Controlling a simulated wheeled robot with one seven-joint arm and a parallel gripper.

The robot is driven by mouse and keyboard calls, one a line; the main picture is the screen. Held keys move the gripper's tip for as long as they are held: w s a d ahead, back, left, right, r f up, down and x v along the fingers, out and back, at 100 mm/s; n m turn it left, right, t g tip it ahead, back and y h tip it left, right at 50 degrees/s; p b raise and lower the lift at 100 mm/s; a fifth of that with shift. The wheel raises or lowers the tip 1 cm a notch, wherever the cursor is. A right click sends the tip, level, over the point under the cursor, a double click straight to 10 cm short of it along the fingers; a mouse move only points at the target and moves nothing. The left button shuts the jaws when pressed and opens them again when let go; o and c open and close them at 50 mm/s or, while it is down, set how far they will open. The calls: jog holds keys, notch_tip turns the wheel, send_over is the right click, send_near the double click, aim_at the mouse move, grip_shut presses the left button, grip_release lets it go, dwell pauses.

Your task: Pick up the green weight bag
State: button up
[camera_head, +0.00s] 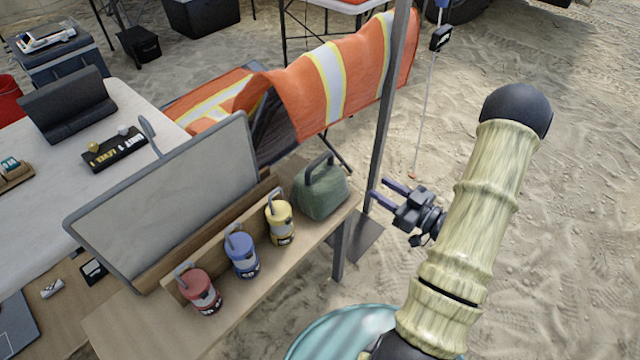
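The green weight bag (322,196) stands at the right end of a wooden bench, with its dark handle (322,165) arched upright on top. My gripper (378,188) is just right of the bag in the picture, apart from it. Its two dark blue fingers point left towards the bag, spread with a gap between them and nothing in it. The lower fingertip overlaps the metal pole in the picture; the depth between them is hard to tell.
A grey metal pole (387,115) rises right behind the bag. Red (201,291), blue (242,257) and yellow (281,224) canisters line the bench (130,325) left of the bag. A grey panel (165,205) stands behind them. Sand to the right is open.

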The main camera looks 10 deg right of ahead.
aim_at(333, 161)
jog(key=shift+w+a, duration=0.1)
jog(key=shift+w, duration=0.05)
jog(key=b+x, duration=0.1)
jog(key=x, duration=1.1)
jog(key=shift+b, duration=0.3)
jog(key=shift+f, duration=0.1)
jog(key=x, duration=0.2)
jog(key=f+b+x, duration=0.1)
jog(key=x, duration=0.1)
jog(key=shift+w, duration=0.25)
jog(key=shift+w+a, duration=0.3)
jog(key=shift+w, duration=0.05)
jog(key=shift+c, duration=0.5)
grip_shut()
